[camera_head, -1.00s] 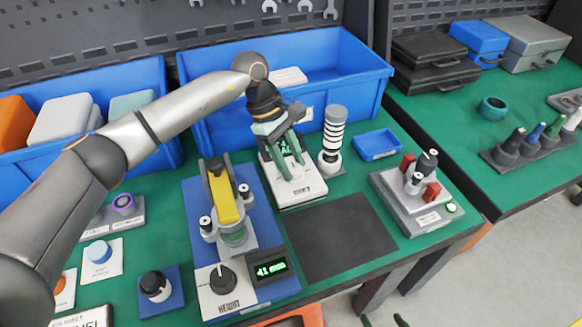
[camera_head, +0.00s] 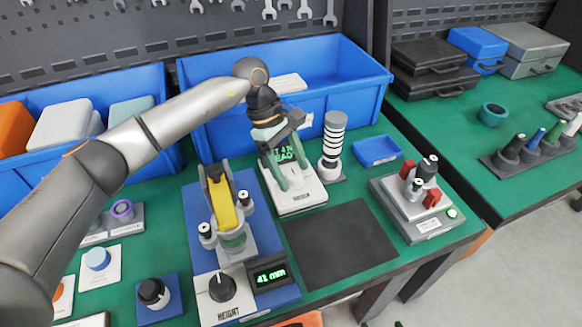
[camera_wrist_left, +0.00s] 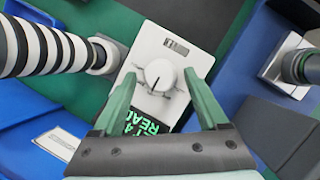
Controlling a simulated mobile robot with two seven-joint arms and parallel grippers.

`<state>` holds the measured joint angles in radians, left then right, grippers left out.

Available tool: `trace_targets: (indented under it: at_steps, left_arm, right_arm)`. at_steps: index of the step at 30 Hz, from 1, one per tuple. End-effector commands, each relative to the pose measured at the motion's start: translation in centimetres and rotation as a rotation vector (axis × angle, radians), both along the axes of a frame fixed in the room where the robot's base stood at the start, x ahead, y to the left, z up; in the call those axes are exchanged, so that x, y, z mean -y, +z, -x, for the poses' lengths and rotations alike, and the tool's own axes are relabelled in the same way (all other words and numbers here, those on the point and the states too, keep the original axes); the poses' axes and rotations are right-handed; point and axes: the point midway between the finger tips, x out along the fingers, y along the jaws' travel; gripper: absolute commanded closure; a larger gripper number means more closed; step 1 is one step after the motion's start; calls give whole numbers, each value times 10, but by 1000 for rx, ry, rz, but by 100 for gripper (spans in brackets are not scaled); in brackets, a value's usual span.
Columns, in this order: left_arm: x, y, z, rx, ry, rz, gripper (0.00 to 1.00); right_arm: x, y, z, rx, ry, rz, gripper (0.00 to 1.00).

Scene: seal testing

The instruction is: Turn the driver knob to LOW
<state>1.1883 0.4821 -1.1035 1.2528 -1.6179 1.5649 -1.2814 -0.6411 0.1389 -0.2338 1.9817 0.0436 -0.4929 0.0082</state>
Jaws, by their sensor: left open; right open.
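The driver unit is a white box (camera_head: 308,199) with a lit green screen (camera_head: 289,152); it also shows in the left wrist view (camera_wrist_left: 195,60). Its round white knob (camera_wrist_left: 159,74) has a dark pointer mark toward the lower left in that view. The marks around it are too small to read. My left gripper (camera_head: 293,186) is open above the unit. In the left wrist view its two green fingers (camera_wrist_left: 158,92) stand on either side of the knob, apart from it. In the head view the gripper largely hides the knob. My right gripper is out of view.
A striped black-and-white post (camera_head: 333,142) stands right beside the unit. A height device (camera_head: 222,287) reading 41 mm with a yellow part is at front left. A blue bin (camera_head: 290,100) lies behind. A dark mat (camera_head: 340,245) in front is bare.

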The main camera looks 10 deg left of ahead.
Motion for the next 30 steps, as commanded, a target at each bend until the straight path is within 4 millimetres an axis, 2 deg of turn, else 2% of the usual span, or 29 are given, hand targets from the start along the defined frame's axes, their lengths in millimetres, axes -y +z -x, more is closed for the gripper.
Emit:
trace_targets:
  at_steps: [5, 15, 21, 30]
  left_arm:
    - [-5, 11, -2, 3, 1, 0, 24]
    - [-31, 77, -10, 5, 2, 0, 24]
    - [-42, 106, -13, 3, 1, 0, 24]
    - [-47, 116, -13, 0, 0, 1, 24]
  right_arm:
    - [0, 0, 0, 0, -1, 1, 17]
    - [-1, -2, 0, -3, 2, -1, 17]
    - [-2, -2, 1, -3, 5, -2, 17]
    - [-2, -1, 1, -2, 5, -2, 17]
